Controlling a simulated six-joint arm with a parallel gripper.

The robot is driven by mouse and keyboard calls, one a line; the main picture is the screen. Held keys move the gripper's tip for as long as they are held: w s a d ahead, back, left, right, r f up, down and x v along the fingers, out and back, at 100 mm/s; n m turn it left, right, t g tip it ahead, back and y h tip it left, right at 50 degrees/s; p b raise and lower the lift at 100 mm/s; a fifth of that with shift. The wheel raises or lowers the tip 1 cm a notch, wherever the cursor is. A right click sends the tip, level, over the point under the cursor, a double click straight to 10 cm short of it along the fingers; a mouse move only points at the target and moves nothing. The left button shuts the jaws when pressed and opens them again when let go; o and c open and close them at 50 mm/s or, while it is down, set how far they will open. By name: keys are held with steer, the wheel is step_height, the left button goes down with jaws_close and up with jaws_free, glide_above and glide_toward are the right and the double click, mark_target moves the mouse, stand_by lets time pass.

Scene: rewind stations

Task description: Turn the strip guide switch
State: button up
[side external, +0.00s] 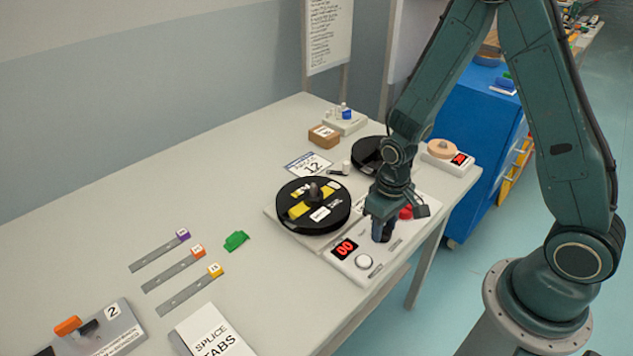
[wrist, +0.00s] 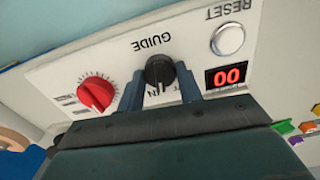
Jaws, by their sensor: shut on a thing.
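The strip guide switch is a black knob (wrist: 159,71) under the word GUIDE on a pale panel (wrist: 100,50) in the wrist view. My gripper (wrist: 159,90) is shut on this knob, with one blue-grey finger on each side of it. In the side external view my gripper (side external: 382,230) points down onto the panel, between the red display and the red dial, and the knob is hidden there. Part of the lettering below the knob is covered by the fingers.
A red dial (wrist: 96,91), a white RESET button (wrist: 228,40) and a red display reading 00 (wrist: 225,76) flank the knob closely. A black reel (side external: 322,222) stands behind the panel. Metal strips with coloured ends (side external: 180,270) and a green piece (side external: 236,240) lie on the table.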

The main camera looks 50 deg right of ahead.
steer(key=n, duration=0.4)
steer(key=shift+n, duration=2.2)
steer(key=o, duration=1)
steer(key=shift+r, duration=0.15)
steer(key=shift+r, duration=6.8)
